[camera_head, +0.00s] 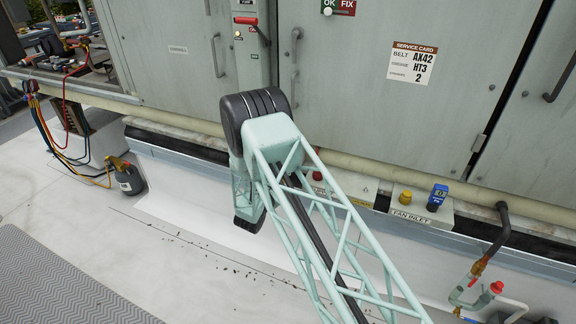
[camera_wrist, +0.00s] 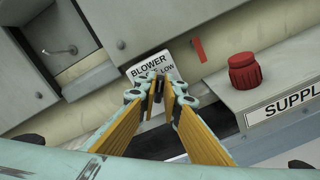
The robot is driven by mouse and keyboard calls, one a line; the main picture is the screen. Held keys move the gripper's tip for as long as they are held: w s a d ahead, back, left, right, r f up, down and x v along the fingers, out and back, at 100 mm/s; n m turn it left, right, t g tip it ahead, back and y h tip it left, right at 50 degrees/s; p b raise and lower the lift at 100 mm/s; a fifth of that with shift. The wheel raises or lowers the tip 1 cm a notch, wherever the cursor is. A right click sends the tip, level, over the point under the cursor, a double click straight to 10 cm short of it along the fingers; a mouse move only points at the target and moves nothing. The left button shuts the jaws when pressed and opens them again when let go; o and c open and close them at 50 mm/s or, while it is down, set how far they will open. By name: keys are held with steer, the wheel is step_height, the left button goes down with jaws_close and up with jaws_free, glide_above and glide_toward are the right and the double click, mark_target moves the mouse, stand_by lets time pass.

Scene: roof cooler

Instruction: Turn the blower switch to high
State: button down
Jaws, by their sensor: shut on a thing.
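The blower switch (camera_wrist: 157,86) is a small dark piece just below the lettering, mostly hidden between my fingertips. My gripper (camera_wrist: 161,97) is shut on it, its two yellow-padded fingers converging there. Which position the switch points to cannot be told. In the head view my own arm hides the gripper and the switch.
A red knob (camera_wrist: 245,71) sits on a ledge with a SUPPL... label (camera_wrist: 285,105), right of my fingers. A curved pipe (camera_head: 496,240) juts out at right.

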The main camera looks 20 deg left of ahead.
steer(key=shift+d+f+m+b, duration=0.15)
steer(key=shift+m+b, duration=0.55)
steer(key=shift+m, duration=1.15)
steer(key=shift+d+f+m+b, duration=0.2)
steer(key=shift+m+b, duration=0.55)
steer(key=shift+m, duration=1.15)
steer(key=shift+a+f+m+b, duration=0.2)
steer(key=shift+m+b, duration=0.5)
steer(key=shift+m, duration=1.15)
steer(key=shift+d, duration=0.15)
steer(key=c, duration=2.8)
jaws_free()
steer(key=shift+s, duration=0.15)
steer(key=shift+s+a, duration=0.15)
steer(key=shift+s, duration=2.8)
steer(key=shift+s+a, duration=0.15)
steer(key=shift+s, duration=2.8)
